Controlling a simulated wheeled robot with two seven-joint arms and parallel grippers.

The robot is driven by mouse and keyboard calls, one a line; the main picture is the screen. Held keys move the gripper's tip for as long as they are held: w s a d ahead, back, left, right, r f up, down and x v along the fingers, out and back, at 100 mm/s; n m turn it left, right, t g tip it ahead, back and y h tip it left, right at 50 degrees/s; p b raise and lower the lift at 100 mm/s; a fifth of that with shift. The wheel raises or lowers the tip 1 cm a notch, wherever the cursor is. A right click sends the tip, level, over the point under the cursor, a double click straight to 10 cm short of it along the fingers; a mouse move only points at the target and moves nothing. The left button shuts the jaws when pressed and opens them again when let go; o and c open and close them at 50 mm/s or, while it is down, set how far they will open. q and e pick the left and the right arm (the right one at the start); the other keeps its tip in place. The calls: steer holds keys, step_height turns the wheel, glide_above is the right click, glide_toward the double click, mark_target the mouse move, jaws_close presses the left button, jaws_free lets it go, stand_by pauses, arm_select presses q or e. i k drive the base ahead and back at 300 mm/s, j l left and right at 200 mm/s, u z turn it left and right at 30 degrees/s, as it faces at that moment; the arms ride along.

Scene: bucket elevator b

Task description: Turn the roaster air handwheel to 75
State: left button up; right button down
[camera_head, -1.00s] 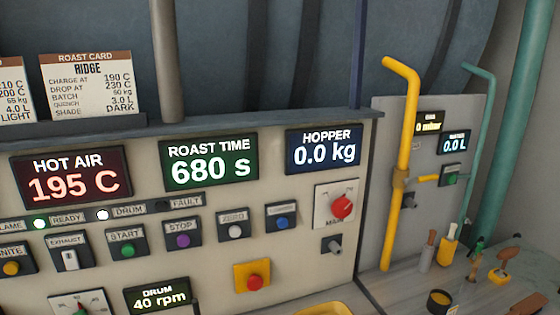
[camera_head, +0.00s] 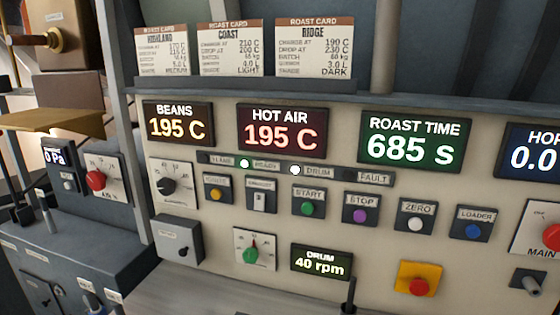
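A red knob (camera_head: 96,180) sits on a white dial plate (camera_head: 108,167) on the dark cabinet at the left. The small label under it seems to read AIR, but it is blurred. The scale numbers and the exact pointer setting are too small to read. I cannot tell for sure that this is the roaster air handwheel. A small display (camera_head: 55,157) left of it reads 0 Pa. Neither of my grippers is in view.
The main panel carries BEANS 195 C (camera_head: 178,124), HOT AIR 195 C (camera_head: 283,128) and ROAST TIME 685 s (camera_head: 415,140) displays. Roast cards (camera_head: 313,48) stand above.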

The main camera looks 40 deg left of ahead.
mark_target(96, 180)
steer(key=u, duration=2.3)
steer(key=i+j+z, duration=0.6)
steer(key=i+j, duration=0.1)
